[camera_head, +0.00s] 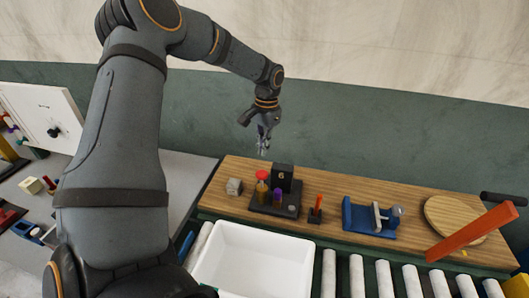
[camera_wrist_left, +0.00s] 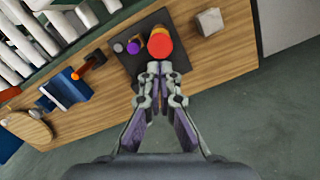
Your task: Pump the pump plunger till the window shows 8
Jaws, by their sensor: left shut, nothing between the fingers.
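The pump unit has a dark base plate (camera_head: 265,208) on the wooden bench. A red round cap (camera_head: 262,175), which looks like the plunger top, stands on it at the left. The black window block (camera_head: 282,172) behind shows a 6. A purple knob (camera_head: 277,195) stands beside the red cap. My left gripper (camera_head: 263,150) is shut and empty, above and behind the unit. In the left wrist view its fingertips (camera_wrist_left: 160,70) show just below the red cap (camera_wrist_left: 160,43); I cannot tell if they touch. My right gripper is not in view.
A grey cube (camera_head: 234,187) sits left of the unit. A small block with an orange handle (camera_head: 318,204) and a blue vise-like device (camera_head: 368,218) stand to the right. A white bin (camera_head: 250,235) lies in front, beside rollers (camera_head: 357,275).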

